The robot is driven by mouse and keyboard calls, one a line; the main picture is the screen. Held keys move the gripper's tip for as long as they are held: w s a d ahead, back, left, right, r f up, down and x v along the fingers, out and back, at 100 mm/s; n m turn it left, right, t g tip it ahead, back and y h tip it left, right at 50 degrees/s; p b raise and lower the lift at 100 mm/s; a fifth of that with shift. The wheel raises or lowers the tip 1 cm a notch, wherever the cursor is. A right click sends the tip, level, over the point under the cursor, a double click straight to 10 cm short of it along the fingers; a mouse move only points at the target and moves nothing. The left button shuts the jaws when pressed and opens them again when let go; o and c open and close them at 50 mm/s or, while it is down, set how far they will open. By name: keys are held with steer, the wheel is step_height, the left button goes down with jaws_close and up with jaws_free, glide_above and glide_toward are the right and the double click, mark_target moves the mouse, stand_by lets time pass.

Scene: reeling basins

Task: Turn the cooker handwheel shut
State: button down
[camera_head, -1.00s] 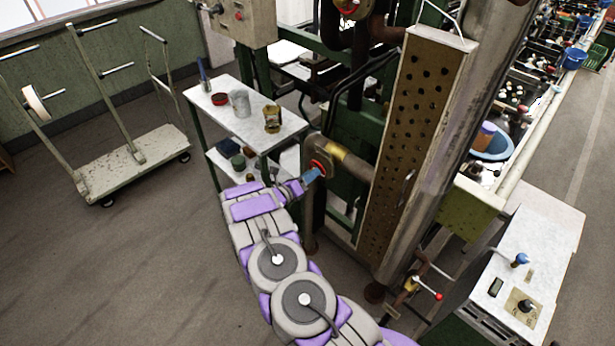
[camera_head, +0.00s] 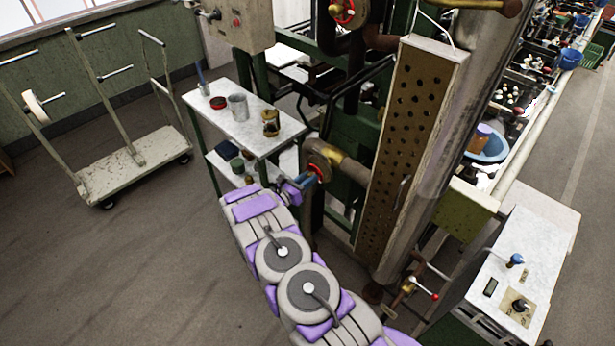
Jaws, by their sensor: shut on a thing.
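A small red handwheel (camera_head: 323,170) sits on the end of a rusty pipe with a yellow band, left of the tall perforated panel. My arm reaches up to it from the bottom of the view. My gripper (camera_head: 311,180), with blue fingers, is shut on the wheel's rim at its lower left side. The fingertips and part of the wheel are small and partly hidden, so the exact hold on the rim is hard to see.
Another red handwheel (camera_head: 345,10) is on the pipework above. A white-topped table (camera_head: 243,124) with cans stands left of my gripper. A perforated panel (camera_head: 410,130) rises on the right. A trolley (camera_head: 135,165) stands far left; floor between is clear.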

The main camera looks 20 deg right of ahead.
steer(key=m+b, duration=0.1)
steer(key=m, duration=1)
steer(key=m+b, duration=0.2)
steer(key=m, duration=0.9)
steer(key=shift+s+a+f, duration=0.1)
steer(key=shift+a+f, duration=0.05)
steer(key=c, duration=1)
jaws_free()
